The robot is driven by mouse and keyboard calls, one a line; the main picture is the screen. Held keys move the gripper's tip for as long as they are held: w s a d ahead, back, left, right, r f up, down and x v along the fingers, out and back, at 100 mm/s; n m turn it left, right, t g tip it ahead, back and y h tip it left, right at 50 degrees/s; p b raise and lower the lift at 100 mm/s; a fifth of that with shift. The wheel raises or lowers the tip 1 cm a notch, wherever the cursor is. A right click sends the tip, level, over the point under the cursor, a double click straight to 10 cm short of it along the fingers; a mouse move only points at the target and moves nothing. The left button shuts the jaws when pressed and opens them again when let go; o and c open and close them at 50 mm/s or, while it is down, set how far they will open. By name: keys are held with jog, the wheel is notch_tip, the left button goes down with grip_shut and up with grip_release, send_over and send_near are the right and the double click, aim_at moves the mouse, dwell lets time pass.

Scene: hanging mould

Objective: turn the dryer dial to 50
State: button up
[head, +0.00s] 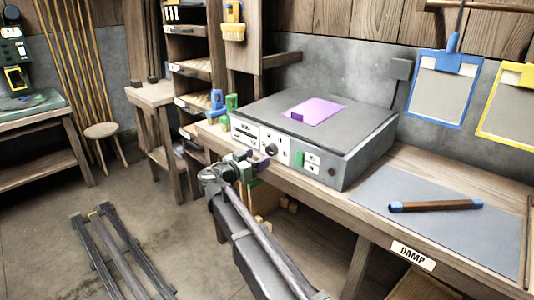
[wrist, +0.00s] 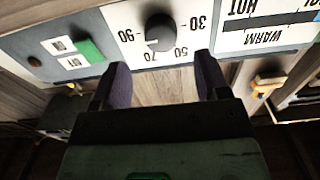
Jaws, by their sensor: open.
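The dryer is a low grey box (head: 360,128) on the bench, with a purple sheet on top. Its dark round dial (head: 271,149) is on the white front panel. In the wrist view the dial (wrist: 160,29) shows close up, with inverted figures 30, 50, 70 and 90 around it. A pale mark is on the knob's lower left, near 70 and 90; its exact reading I cannot tell. My gripper (head: 258,163) is in front of the panel. In the wrist view its dark fingers (wrist: 162,76) are apart and empty, below the dial and not around it.
A green switch (wrist: 90,50) sits beside the dial, and a WARM/HOT gauge (wrist: 265,25) on its other side. Small coloured brushes (head: 217,103) stand at the bench's left end. A brown roller (head: 435,206) lies on the grey mat at right.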

aim_at(269, 152)
jog(key=x, duration=0.5)
jog(key=shift+w+d, duration=0.15)
jog(key=shift+w, duration=0.1)
jog(key=shift+c, duration=0.4)
jog(key=c, duration=0.8)
jog(key=shift+c, duration=0.2)
